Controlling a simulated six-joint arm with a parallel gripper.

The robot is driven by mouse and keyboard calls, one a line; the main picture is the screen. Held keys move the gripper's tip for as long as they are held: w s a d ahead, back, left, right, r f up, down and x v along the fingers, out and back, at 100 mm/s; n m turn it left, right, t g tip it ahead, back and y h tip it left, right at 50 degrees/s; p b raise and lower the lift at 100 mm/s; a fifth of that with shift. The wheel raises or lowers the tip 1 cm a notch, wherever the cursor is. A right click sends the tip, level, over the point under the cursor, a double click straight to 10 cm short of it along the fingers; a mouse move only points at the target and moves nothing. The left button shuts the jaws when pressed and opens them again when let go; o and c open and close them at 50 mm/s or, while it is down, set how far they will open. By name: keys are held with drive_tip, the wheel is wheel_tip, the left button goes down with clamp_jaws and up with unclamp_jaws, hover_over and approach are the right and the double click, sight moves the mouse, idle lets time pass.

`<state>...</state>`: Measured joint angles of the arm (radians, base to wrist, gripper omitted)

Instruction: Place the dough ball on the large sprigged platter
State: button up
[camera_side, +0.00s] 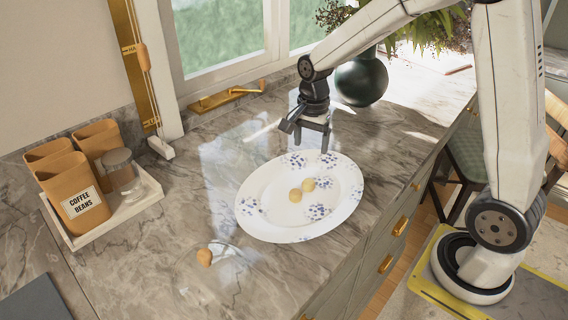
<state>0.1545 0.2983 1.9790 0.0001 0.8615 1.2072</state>
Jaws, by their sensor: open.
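The large sprigged platter (262,222), white with blue sprigs, lies on the marble counter. Two small tan dough balls rest near its middle, side by side: one ball (295,195) and another (308,184). A third dough ball (204,257) sits to the lower left, off the platter, on or in what looks like a clear glass dish (232,262). My gripper (312,142) is open and points down above the far edge of the platter. Nothing shows between its fingers.
A white tray (150,196) at the left holds tan canisters, one labelled coffee beans (82,208), and a glass jar (122,172). A dark round vase (362,80) with plants stands behind my gripper. The counter between tray and platter is mostly clear.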

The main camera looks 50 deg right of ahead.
drive_tip(key=s+a+f+n+t, duration=0.1)
drive_tip(key=s+a+n, duration=0.1)
drive_tip(key=n, duration=0.3)
drive_tip(key=s+a+f+n, duration=0.2)
drive_tip(key=s+n, duration=0.3)
drive_tip(key=s+a+f+n+t, duration=0.1)
drive_tip(key=s+a+n, duration=0.1)
drive_tip(key=s+n, duration=0.2)
drive_tip(key=shift+s+a+f+n+t, duration=0.15)
drive_tip(key=shift+s+n+t, duration=0.15)
drive_tip(key=shift+n, duration=0.5)
